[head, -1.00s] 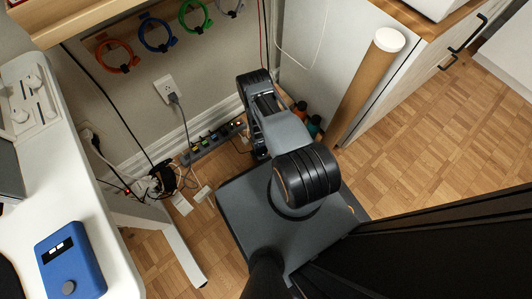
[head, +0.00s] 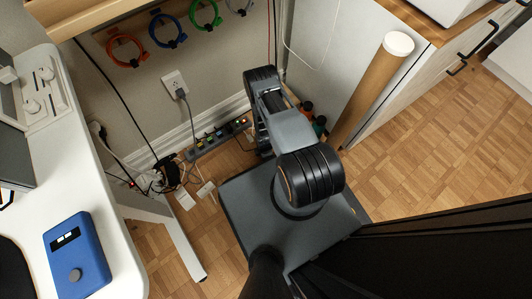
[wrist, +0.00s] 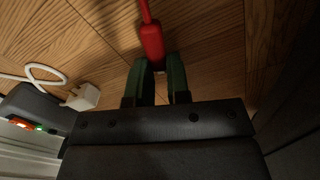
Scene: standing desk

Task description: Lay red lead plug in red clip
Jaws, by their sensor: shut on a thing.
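The red lead plug (wrist: 151,42) shows at the top middle of the wrist view, with its red cord running up out of the frame. My gripper (wrist: 159,80) has its two dark green fingers on either side of the plug's near end. It is shut on the plug, over the wooden floor. In the head view my arm hides the gripper and the plug. An orange-red ring (head: 112,54) hangs on the wall at the upper left, beside blue, green and grey ones. I cannot tell whether this is the red clip; no other red clip is clear.
A power strip (head: 222,137) lies by the wall, left of my arm, with cables and a white adapter nearby. A white plug (wrist: 85,97) lies left of my gripper. A cardboard tube (head: 372,90) leans at the right. The white desk (head: 95,205) stands at the left.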

